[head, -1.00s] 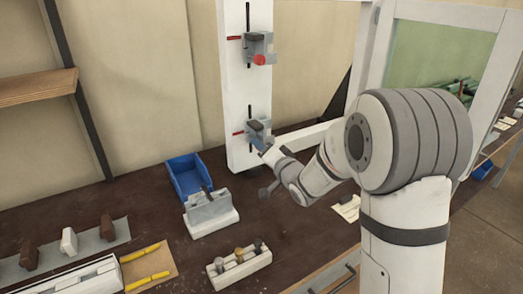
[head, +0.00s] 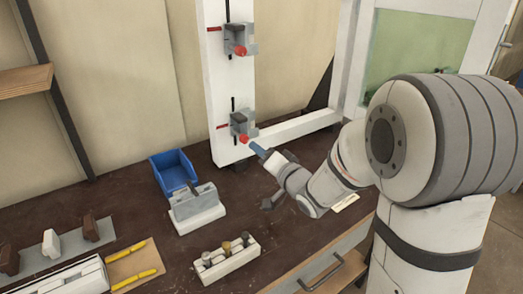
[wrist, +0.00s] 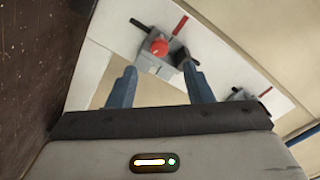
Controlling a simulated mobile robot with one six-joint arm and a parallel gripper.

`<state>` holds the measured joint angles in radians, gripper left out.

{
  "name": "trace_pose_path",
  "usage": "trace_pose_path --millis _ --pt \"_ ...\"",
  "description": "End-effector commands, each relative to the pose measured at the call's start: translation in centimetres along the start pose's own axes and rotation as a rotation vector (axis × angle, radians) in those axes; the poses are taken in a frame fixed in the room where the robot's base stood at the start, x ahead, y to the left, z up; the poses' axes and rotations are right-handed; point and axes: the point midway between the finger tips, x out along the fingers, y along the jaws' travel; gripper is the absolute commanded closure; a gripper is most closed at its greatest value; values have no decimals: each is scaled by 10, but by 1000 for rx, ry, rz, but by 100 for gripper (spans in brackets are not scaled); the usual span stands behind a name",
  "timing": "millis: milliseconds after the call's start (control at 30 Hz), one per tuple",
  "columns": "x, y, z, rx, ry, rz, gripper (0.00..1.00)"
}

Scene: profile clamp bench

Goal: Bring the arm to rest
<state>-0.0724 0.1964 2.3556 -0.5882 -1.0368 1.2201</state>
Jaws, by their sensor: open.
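My gripper (head: 258,150) is in front of the lower clamp (head: 240,124) on the white upright profile (head: 216,85), a little to its right. In the wrist view my gripper (wrist: 160,85) has its two blue fingers apart with nothing between them. The lower clamp's red knob (wrist: 159,46) shows beyond the fingertips, apart from them. The upper clamp (head: 238,42) also has a red knob and sits higher on the profile. My arm is stretched out over the bench from the right.
On the dark bench (head: 130,215) are a blue bin (head: 173,170), a grey and white fixture (head: 195,208), and a white block (head: 227,260) with several knobbed pieces. Yellow markers (head: 135,282) lie on a brown board at the left. A wooden shelf (head: 25,80) juts from the wall.

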Motion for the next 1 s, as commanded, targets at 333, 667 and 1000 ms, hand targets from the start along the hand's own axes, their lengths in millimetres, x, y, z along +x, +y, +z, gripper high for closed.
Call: trace_pose_path --millis 333,667,1000 --pt "-44 22 -35 -228 -16 373 54" --pt "-165 38 -34 -400 -323 862 54" --pt "-285 2 20 -390 -820 1005 54"
